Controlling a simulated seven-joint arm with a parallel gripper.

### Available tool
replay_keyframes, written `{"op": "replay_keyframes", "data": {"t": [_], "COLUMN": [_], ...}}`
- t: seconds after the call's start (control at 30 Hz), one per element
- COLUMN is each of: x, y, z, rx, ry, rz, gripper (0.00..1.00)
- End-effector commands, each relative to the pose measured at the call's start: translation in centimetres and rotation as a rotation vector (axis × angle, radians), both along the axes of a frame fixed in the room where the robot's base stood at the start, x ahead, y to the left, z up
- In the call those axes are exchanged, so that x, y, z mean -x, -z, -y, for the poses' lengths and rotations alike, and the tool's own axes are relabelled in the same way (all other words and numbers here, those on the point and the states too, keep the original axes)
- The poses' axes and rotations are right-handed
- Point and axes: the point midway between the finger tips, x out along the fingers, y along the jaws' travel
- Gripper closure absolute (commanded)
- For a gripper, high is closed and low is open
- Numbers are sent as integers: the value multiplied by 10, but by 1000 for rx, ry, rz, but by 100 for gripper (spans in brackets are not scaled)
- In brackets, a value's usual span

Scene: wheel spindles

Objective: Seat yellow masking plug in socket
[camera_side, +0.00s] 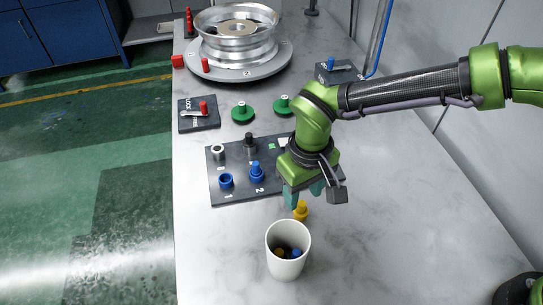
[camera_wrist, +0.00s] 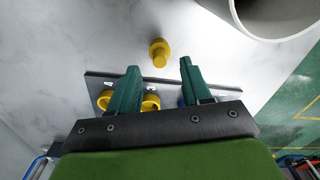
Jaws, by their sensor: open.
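The yellow masking plug (camera_side: 301,212) stands on the table just off the front edge of the dark socket board (camera_side: 231,190). In the wrist view the plug (camera_wrist: 159,50) shows a wide base and a narrower stem. My gripper (camera_side: 303,194) is open and empty, pointing down close to the plug. In the wrist view the plug appears just beyond and between the fingertips of my gripper (camera_wrist: 159,66). Two yellow rounded parts on the board, a left one (camera_wrist: 104,98) and a right one (camera_wrist: 151,103), are partly hidden by the left finger.
A white cup (camera_side: 288,258) with yellow and blue pieces inside stands in front. The board bears a blue ring (camera_side: 226,181) and a blue plug (camera_side: 257,173). Green knobbed discs (camera_side: 242,112), a red-handled block (camera_side: 199,114) and a wheel (camera_side: 237,40) stand farther back.

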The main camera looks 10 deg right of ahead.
Motion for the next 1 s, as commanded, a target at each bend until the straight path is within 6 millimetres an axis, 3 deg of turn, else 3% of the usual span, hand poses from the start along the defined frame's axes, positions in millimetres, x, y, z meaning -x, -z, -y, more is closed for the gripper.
{"op": "replay_keyframes", "data": {"t": [0.2, 0.5, 0.83, 1.0], "x": [1, 0, 0, 0], "y": [32, 38, 37, 37], "z": [1, 0, 0, 0], "rx": [2, 0, 0, 0], "ry": [0, 1, 0, 0], "rz": [-2, -1, 0, 0], "gripper": [52, 52, 100, 100]}}
